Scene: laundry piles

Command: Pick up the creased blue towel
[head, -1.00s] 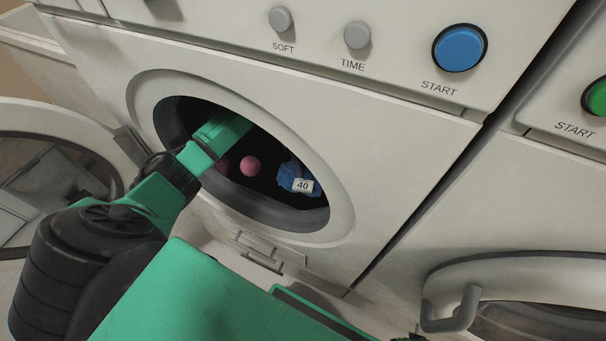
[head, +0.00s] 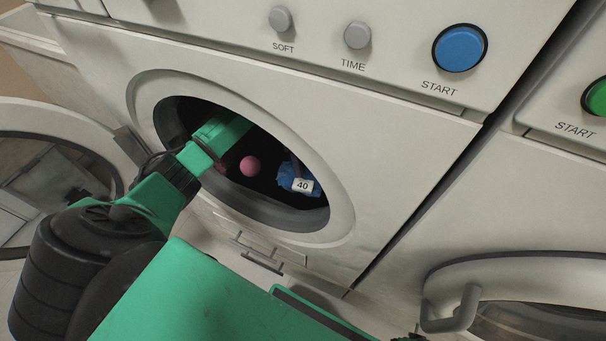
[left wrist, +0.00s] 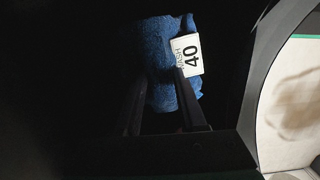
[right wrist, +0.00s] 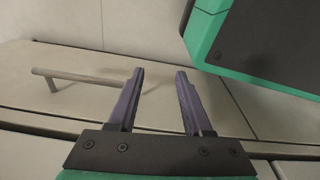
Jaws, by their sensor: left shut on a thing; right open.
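The blue towel (head: 284,182) lies inside the dark drum of the washing machine, with a white tag (head: 302,185) reading 40 on it. In the left wrist view the towel (left wrist: 160,45) is bunched up, and its tag reads "WASH 40". My left arm reaches in through the round opening. My left gripper (left wrist: 160,76) is shut on the towel, with cloth between its fingers. The drum's shadow hides the finger ends in the head view. My right gripper (right wrist: 160,74) is open and empty, outside the machine.
A pink ball (head: 250,166) is in the drum beside my left arm. The opening's rim (head: 343,205) surrounds the arm. An open round door (head: 95,125) stands at the left. A second machine with a handle (head: 455,312) is at the right.

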